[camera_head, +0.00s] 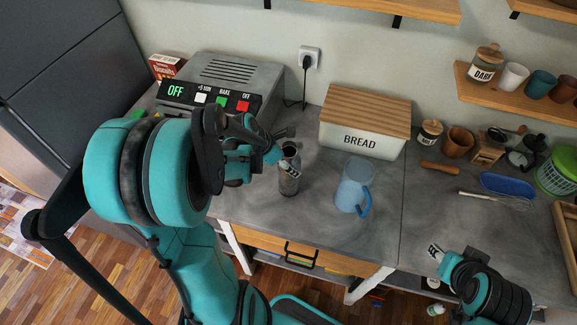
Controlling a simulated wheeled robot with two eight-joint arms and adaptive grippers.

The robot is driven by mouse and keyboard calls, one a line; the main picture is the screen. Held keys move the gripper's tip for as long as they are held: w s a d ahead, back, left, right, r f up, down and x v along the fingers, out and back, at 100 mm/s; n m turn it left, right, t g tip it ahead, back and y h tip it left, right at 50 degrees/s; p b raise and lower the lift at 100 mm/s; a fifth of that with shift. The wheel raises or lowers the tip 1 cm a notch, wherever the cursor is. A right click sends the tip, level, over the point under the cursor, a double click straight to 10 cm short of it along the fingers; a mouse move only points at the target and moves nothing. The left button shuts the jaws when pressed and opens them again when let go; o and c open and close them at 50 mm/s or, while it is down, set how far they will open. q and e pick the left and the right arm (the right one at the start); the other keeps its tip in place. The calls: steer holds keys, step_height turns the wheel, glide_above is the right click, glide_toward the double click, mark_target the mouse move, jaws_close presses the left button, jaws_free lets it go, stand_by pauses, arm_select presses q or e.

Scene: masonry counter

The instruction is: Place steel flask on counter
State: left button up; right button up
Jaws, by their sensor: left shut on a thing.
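The steel flask (289,179) is a dark grey cylinder, upright at the left part of the grey counter (325,222). My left gripper (286,160) is at the flask's upper part and shut on it. I cannot tell whether the flask's base touches the counter. My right gripper (435,253) is at the lower right, in front of the counter edge and away from the flask. Its fingers are small in the view, and whether they are open or shut is unclear.
A blue jug (354,186) stands right of the flask. A bread bin (364,125) is behind it, and a toaster oven (222,85) is behind left. Jars, a whisk and a blue dish (507,184) lie at right. Counter between flask and jug is clear.

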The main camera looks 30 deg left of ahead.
arm_select(q)
steer(key=shift+f, duration=0.7)
steer(key=shift+f+b, duration=0.2)
steer(key=shift+b, duration=0.1)
steer(key=o, duration=1.9)
steer(key=shift+c, duration=0.2)
steer(key=shift+r, duration=0.1)
